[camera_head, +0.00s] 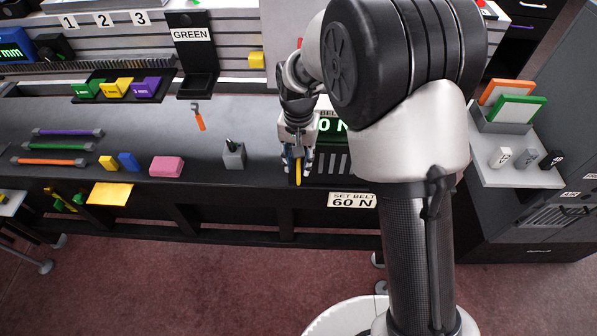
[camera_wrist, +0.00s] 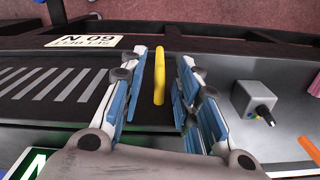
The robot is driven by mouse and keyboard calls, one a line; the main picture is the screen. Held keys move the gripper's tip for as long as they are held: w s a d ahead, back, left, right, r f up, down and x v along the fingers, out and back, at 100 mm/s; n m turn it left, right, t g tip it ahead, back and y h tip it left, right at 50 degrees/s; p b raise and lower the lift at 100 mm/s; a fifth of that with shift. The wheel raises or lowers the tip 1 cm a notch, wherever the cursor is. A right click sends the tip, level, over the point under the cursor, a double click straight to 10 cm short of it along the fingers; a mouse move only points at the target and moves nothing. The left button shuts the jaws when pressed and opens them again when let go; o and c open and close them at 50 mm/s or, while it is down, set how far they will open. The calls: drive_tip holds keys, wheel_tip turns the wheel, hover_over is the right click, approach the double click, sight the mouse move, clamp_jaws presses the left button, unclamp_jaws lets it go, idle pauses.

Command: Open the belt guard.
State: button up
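The belt guard is a black panel with light slots (camera_head: 338,164), lying on the bench front; its slots also show in the wrist view (camera_wrist: 52,86). A yellow bar handle (camera_wrist: 159,78) stands at one side of it, and its end shows in the head view (camera_head: 298,178). My gripper (camera_head: 297,163) is over the handle. In the wrist view my gripper (camera_wrist: 168,65) is open, with the handle between its blue-padded fingers and a gap on either side. My arm hides part of the guard in the head view.
A grey block with a dark knob (camera_head: 233,155) stands left of my gripper and shows close beside the fingers in the wrist view (camera_wrist: 254,101). A "SET BELT 60 N" label (camera_head: 352,200) is on the front edge. A pink block (camera_head: 166,166) lies farther left.

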sight(299, 186)
drive_tip(key=shift+f+b, duration=0.4)
drive_tip(key=shift+f, duration=1.45)
drive_tip(key=shift+c, duration=0.5)
clamp_jaws()
